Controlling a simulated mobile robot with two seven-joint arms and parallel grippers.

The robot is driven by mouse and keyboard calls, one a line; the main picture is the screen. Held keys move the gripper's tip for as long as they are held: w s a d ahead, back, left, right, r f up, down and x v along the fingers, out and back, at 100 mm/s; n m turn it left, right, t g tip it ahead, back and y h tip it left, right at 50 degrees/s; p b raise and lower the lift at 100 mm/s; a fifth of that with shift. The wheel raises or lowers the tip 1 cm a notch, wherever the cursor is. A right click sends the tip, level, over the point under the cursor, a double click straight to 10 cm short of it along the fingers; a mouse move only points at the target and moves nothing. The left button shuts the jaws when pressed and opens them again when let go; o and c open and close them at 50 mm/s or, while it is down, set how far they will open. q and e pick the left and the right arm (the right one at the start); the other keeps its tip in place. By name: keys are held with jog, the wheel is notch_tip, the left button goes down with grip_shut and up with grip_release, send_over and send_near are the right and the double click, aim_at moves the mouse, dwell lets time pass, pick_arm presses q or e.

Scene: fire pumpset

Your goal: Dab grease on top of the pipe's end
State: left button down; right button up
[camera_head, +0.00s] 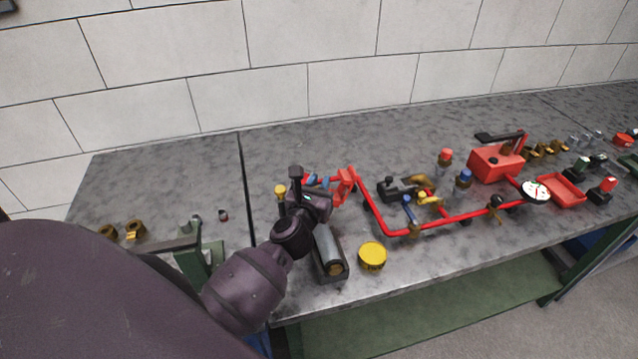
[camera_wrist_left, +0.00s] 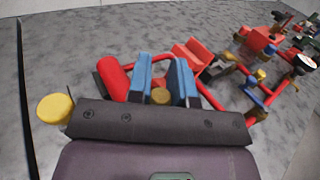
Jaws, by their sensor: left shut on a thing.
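My left gripper (camera_head: 318,182) is over the bench at the left end of the red pipe (camera_head: 372,203). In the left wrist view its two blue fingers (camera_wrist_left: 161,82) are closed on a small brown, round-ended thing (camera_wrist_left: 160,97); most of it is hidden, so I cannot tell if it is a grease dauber. The red pipe's end (camera_wrist_left: 112,78) shows just left of the fingers, partly hidden by my gripper body. I cannot tell whether the held thing touches the pipe. No grease is clearly visible on the pipe's end. My right gripper is out of view.
A round yellow tin (camera_head: 372,256) stands near the front edge, beside a dark tray with a grey cylinder (camera_head: 327,246). A yellow-topped fitting (camera_head: 280,190) is close left of my gripper. A red clamp (camera_head: 345,186) holds the pipe. Valves and red parts crowd the right.

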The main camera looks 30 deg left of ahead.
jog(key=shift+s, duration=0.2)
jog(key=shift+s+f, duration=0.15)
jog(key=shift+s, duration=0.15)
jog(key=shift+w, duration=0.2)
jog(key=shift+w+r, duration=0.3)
pick_arm(q)
jog(key=shift+p, duration=0.3)
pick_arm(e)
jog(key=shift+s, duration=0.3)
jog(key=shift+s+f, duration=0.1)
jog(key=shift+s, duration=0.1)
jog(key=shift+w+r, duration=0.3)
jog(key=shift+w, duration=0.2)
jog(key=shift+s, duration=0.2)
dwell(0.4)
